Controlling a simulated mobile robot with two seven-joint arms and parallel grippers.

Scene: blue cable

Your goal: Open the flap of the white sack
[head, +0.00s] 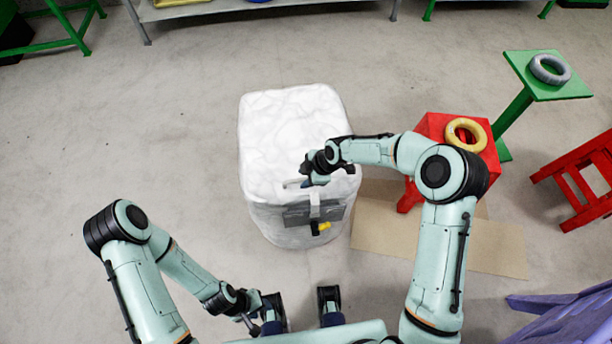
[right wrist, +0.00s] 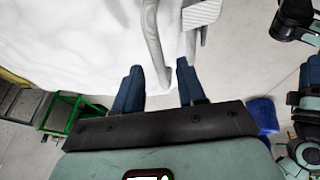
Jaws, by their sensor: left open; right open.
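The white sack (head: 285,115) stands upright on the floor in the middle of the head view. On its near side are a dark grey panel, a pale strap (head: 315,205) and a yellow piece (head: 323,227). I cannot tell which part is the flap. My right gripper (head: 312,178) is open over the near top edge, partly hidden by its wrist. In the right wrist view, its blue fingers (right wrist: 158,80) are apart, with a curved light grey strip (right wrist: 153,40) just beyond and between them. My left gripper (head: 262,312) is open, low near my base, away from the sack.
A red stand (head: 430,128) with a yellow ring stands right of the sack. A green stand (head: 545,78) with a grey ring is farther right, by a red frame (head: 580,170). Cardboard (head: 385,230) lies on the floor. The floor left of the sack is clear.

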